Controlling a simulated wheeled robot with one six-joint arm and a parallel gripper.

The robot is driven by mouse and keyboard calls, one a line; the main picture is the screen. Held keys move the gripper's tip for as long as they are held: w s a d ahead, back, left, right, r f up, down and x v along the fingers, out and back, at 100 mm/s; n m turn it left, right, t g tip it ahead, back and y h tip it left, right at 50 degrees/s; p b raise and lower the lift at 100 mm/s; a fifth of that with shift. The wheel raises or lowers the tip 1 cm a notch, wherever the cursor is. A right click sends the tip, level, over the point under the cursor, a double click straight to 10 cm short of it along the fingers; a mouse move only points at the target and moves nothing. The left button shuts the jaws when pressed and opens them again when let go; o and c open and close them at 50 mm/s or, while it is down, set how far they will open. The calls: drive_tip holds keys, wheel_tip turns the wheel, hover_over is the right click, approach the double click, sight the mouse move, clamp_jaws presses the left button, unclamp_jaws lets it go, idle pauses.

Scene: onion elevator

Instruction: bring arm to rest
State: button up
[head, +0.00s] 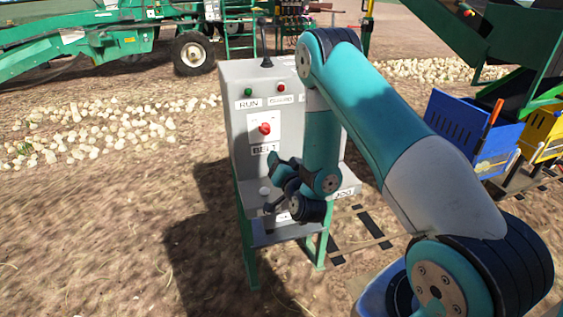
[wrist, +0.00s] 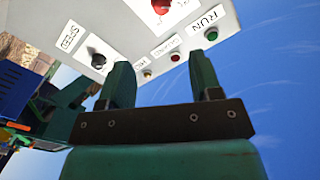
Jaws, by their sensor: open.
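My arm reaches over from the right in the head view, bent at a high elbow, with its wrist folded low in front of a grey control box (head: 240,120). My gripper (wrist: 163,78) is open and empty in the wrist view. Its two dark green fingers stand apart, pointing toward the panel face, and I cannot tell the exact gap to it. In the head view the gripper is small and dark against the box, partly mixed with the wrist links.
The box carries a green RUN button (head: 248,92), a red button (head: 281,87) and a red BELT knob (head: 264,128). The wrist view also shows a black SPEED knob (wrist: 96,57). Blue (head: 474,130) and yellow (head: 541,133) bins stand right. Onions (head: 120,125) lie on open ground left.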

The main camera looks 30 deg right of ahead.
drive_tip(key=s+a+r+n+g+y, duration=0.2)
drive_tip(key=a+r+n+g+y, duration=0.25)
drive_tip(key=a, duration=0.45)
drive_tip(key=s+a+r+n+g+y, duration=0.15)
drive_tip(key=a+r+n+y, duration=0.25)
drive_tip(key=a+r+y, duration=0.4)
drive_tip(key=s+a+r+n+g+h, duration=0.1)
drive_tip(key=s+r+n+g, duration=0.1)
drive_tip(key=s, duration=0.6)
drive_tip(key=s+a+r+n+g+h, duration=0.1)
drive_tip(key=s+a+r+n+g, duration=0.1)
drive_tip(key=s+g, duration=0.3)
drive_tip(key=s+a+r+n+g+h, duration=0.1)
drive_tip(key=s+r+n+g, duration=0.1)
drive_tip(key=s, duration=1.1)
drive_tip(key=shift+s+a+n+g, duration=0.2)
drive_tip(key=shift+a+n+g, duration=0.15)
drive_tip(key=shift+n+g, duration=0.65)
